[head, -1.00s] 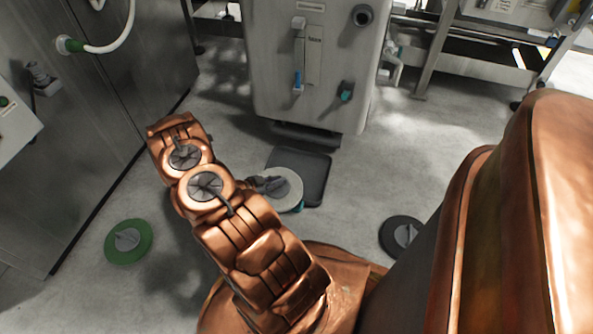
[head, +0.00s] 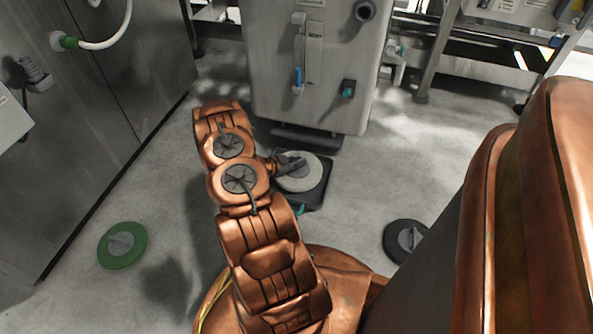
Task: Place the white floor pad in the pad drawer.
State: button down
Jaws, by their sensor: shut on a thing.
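The white floor pad (head: 301,183) is a round disc with a grey centre handle. My gripper (head: 289,163) is shut on the pad's handle, at the end of my copper arm. The pad is over a dark rectangular tray (head: 318,193), which looks like the open pad drawer at the foot of the grey steel machine. The pad covers most of the tray, with the tray's right and front edges showing. I cannot tell whether the pad touches the tray's floor or hangs above it. My fingertips are small and partly hidden by the wrist.
A green floor pad (head: 122,245) lies on the floor at the left, and a dark grey pad (head: 405,240) at the right. The steel machine (head: 310,75) stands behind the tray. A steel cabinet (head: 90,130) bounds the left. Clear concrete lies between.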

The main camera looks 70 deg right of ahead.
jog(key=shift+f+b, duration=1.1)
jog(key=shift+f, duration=0.8)
jog(key=shift+r, duration=0.1)
jog(key=c, duration=1.2)
grip_release()
